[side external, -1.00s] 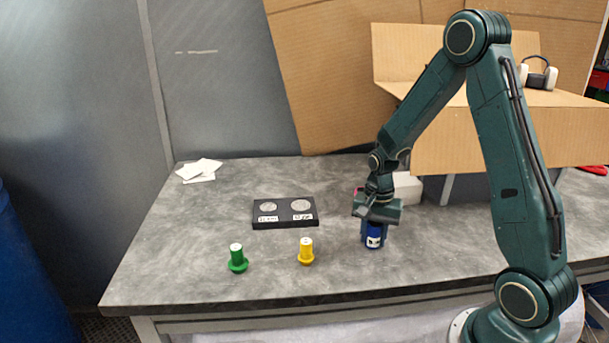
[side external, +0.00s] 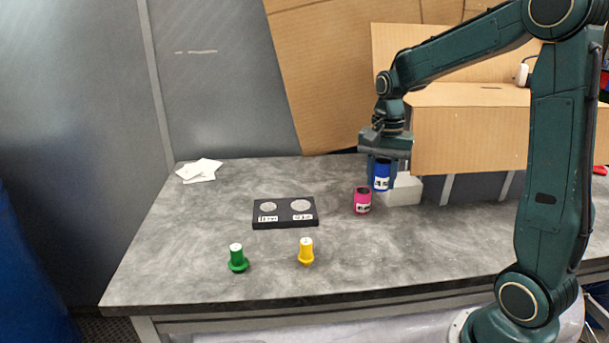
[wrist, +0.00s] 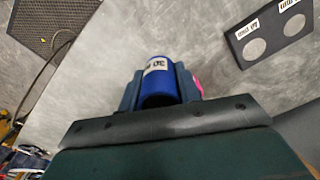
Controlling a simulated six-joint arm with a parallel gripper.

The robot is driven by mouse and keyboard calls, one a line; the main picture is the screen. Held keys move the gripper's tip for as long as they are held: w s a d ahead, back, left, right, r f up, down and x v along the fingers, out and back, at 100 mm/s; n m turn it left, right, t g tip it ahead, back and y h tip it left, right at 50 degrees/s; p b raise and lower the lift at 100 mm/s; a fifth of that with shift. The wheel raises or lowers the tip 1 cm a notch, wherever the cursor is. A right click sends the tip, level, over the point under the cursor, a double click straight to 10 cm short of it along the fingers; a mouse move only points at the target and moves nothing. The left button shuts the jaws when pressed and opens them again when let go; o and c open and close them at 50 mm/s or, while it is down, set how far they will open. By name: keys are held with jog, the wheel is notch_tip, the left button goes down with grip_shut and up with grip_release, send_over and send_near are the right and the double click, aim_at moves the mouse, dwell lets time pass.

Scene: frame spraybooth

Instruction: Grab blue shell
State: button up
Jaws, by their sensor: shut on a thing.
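The blue shell (side external: 382,177) is a short blue cylinder with a white label. My gripper (side external: 382,175) is shut on it and holds it upright above the table, in front of a white block. In the wrist view the blue shell (wrist: 160,82) sits between the two fingers of my gripper (wrist: 160,85), its label facing up in the picture. A pink shell (side external: 362,200) with a label stands on the table just left of and below the held shell. In the wrist view only a sliver of the pink shell (wrist: 197,86) shows beside the right finger.
A black plate (side external: 285,224) with two round silver spots lies left of the pink shell. A green peg (side external: 237,260) and a yellow peg (side external: 306,253) stand near the front edge. The white block (side external: 404,191) and a cardboard box (side external: 470,135) are behind. The front right tabletop is clear.

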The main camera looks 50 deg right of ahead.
aim_at(383, 162)
jog(key=shift+r, duration=1.55)
